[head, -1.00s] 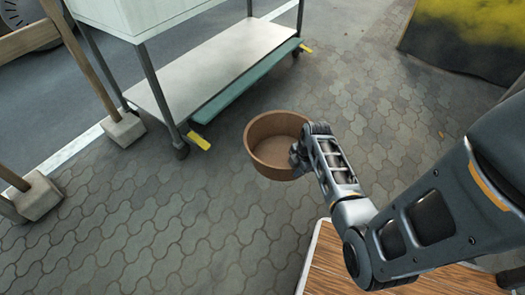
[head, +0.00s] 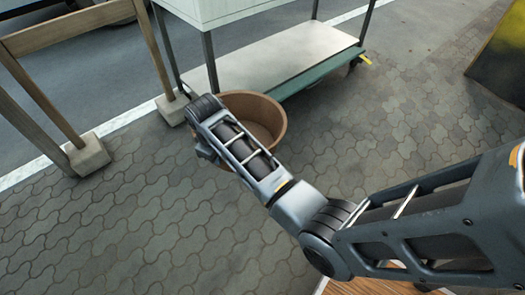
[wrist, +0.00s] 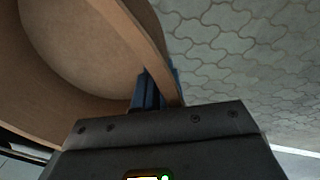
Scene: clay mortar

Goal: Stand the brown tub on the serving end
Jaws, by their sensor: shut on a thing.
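The brown tub (head: 268,112) is a round, open, empty-looking bowl, held in the air over the paving in front of the white cart (head: 240,12). My arm's end covers its near left part in the head view. My gripper (wrist: 158,90) is shut on the tub's wall; the blue fingers pinch the rim in the wrist view, where the tub (wrist: 80,45) fills the upper left. The cart has a white upper body and a pale lower shelf (head: 290,58) with a green edge. Its top is out of view, and I cannot tell which part is the serving end.
A wooden frame (head: 75,35) with concrete feet (head: 88,157) stands at the left. A dark and yellow block (head: 503,65) is at the far right. A wooden surface (head: 375,287) shows at the bottom. Paving (head: 400,120) right of the tub is open.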

